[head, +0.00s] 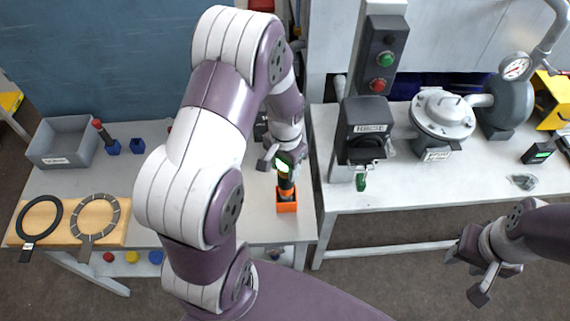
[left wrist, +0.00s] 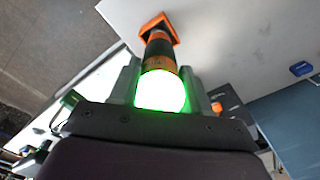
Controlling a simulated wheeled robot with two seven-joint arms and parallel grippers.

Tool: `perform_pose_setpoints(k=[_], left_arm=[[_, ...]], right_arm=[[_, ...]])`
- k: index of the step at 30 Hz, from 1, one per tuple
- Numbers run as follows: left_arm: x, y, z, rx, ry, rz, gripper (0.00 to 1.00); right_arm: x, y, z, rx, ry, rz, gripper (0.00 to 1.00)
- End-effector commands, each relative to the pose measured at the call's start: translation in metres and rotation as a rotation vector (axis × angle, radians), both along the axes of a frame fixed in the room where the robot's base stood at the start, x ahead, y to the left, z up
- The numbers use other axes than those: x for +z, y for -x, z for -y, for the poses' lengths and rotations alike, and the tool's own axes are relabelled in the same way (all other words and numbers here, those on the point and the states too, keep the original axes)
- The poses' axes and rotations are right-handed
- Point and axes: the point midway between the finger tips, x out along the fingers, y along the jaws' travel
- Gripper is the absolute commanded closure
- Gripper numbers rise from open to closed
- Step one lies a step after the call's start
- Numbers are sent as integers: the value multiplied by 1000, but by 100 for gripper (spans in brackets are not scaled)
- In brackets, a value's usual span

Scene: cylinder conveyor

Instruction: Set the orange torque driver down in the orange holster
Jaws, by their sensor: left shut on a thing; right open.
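The orange torque driver (head: 286,182) is upright, with a black and orange body and a glowing green-white top. Its lower end is at the orange holster (head: 287,205), a small orange block on the left table near its right edge. My left gripper (head: 282,163) is shut on the driver near its top. In the left wrist view the driver (left wrist: 158,55) runs between the fingers toward the orange holster (left wrist: 157,26). Its tip is hidden there, so I cannot tell how deep it sits. My right gripper (head: 475,272) is open and empty, low at the right.
A grey bin (head: 62,142), a red-topped tool in a blue holder (head: 112,147), an empty blue holder (head: 138,146) and a wooden board (head: 70,236) with two rings are at left. A gap separates the right table (head: 430,185), which carries a valve housing (head: 442,115) and a gauge.

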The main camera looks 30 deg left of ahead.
Motion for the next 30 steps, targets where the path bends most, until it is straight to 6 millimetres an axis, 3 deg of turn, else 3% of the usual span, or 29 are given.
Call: perform_pose_setpoints(k=[13,22,23,25,30], left_arm=[[-27,-1,0,0,-1,1,100],[-29,-1,0,0,-1,2,100],[-29,-1,0,0,-1,2,47],[-29,-1,0,0,-1,2,24],[-30,-1,0,0,0,1,24]], right_arm=[[-17,0,0,0,0,0,57],[-18,0,0,0,0,0,57],[-18,0,0,0,0,0,57],[-18,0,0,0,0,0,57],[-18,0,0,0,0,0,57]])
